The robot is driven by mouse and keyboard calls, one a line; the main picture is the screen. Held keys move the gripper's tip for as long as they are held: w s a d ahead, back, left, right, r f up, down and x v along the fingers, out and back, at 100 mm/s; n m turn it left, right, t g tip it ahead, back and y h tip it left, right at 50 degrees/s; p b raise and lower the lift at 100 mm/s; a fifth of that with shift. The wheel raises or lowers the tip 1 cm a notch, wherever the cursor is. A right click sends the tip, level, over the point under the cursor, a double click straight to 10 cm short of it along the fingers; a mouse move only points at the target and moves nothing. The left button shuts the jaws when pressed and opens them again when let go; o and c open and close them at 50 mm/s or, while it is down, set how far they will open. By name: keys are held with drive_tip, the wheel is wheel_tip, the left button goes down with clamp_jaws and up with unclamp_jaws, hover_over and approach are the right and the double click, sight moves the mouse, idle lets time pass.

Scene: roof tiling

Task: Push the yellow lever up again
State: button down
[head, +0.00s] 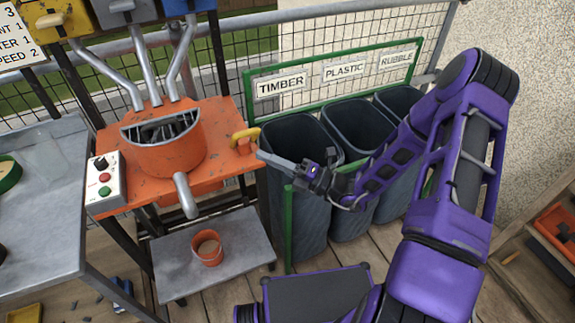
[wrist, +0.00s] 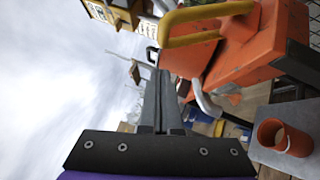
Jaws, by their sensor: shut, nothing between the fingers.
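The yellow lever (head: 245,135) is a bent handle at the right end of the orange machine (head: 216,122). In the wrist view the yellow lever (wrist: 196,38) shows as a U-shaped bar above and right of my fingertips. My gripper (head: 264,156) is shut and empty, its long grey fingers together and pointing left toward the machine. The fingertips are just right of and slightly below the lever in the head view. In the wrist view my gripper (wrist: 158,78) appears apart from the lever. Whether they touch in depth I cannot tell for sure.
An orange pot (head: 207,254) sits on the low grey shelf (head: 245,248) under the spout (head: 185,198). A control box (head: 103,190) with buttons is at the machine's left.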

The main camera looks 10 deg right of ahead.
drive_tip(key=shift+w+a+r, duration=0.2)
drive_tip(key=shift+w+a, duration=0.05)
drive_tip(key=shift+w, duration=0.4)
drive_tip(key=shift+w+a+r, duration=0.25)
drive_tip(key=shift+w, duration=0.45)
drive_tip(key=shift+w+a+r, duration=0.2)
drive_tip(key=shift+w+a, duration=0.05)
drive_tip(key=shift+w, duration=0.4)
